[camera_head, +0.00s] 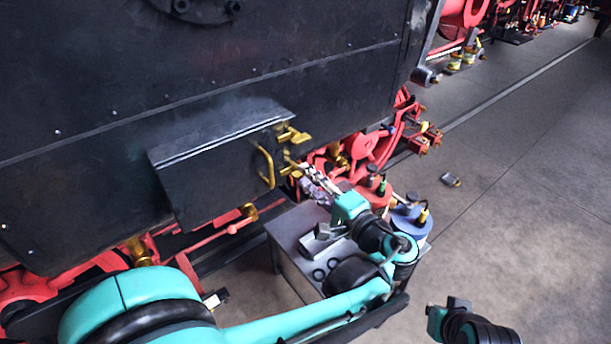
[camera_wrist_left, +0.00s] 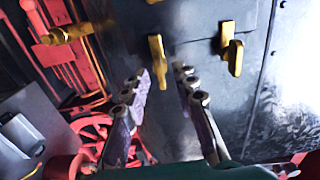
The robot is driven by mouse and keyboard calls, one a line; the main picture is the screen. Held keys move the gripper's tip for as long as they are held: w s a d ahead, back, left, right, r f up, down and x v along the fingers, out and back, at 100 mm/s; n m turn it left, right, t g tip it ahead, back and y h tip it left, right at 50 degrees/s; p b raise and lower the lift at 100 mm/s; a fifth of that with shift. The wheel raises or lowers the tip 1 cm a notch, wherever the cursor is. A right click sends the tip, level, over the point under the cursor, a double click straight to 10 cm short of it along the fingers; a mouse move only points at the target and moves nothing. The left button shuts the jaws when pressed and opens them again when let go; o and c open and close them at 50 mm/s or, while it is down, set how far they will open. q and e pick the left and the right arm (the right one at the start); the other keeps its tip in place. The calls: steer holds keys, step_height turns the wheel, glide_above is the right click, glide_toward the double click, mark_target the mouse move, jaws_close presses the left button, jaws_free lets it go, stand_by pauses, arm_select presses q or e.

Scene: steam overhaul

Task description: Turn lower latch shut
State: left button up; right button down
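The lower latch (camera_head: 289,169) is a brass-coloured piece on the end face of the dark metal box (camera_head: 215,165), partly hidden by my gripper in the head view. In the left wrist view the lower latch (camera_wrist_left: 157,60) lies just beyond my fingertips, between their lines, its long bar running up and down the picture. The upper latch (camera_head: 292,135) sits above it; it shows to the right in the wrist view (camera_wrist_left: 233,52). My left gripper (camera_wrist_left: 162,82) is open, fingers apart on either side. I cannot tell whether they touch the latch. My right gripper's fingers do not show.
A curved brass handle (camera_head: 266,166) is on the box's front beside the latches. A grey table (camera_head: 283,240) with small parts stands below my left wrist. Red and blue containers (camera_head: 410,222) stand behind it. The floor at right is mostly clear.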

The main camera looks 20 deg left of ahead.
arm_select(q)
steer(key=v, duration=0.6)
stand_by(0.3)
steer(key=s+a+f+n+g+h+b, duration=0.1)
steer(key=a+f+g+h+b, duration=0.15)
steer(key=a+f, duration=0.35)
steer(key=s+a+f+g+h+b, duration=0.1)
steer(key=s+a+f+h+b, duration=0.15)
steer(key=a+f, duration=0.4)
steer(key=s+d+f+n+h+b, duration=0.1)
steer(key=s+f+n+h+b, duration=0.2)
steer(key=f, duration=0.5)
steer(key=s+d+f+n+h+b, duration=0.2)
steer(key=s+f+n+h+b, duration=0.1)
steer(key=f, duration=0.5)
steer(key=shift+s+h+b, duration=0.9)
steer(key=shift+s+h, duration=0.35)
steer(key=shift+h, duration=0.35)
steer(key=shift+f+g, duration=0.1)
steer(key=shift+g, duration=0.15)
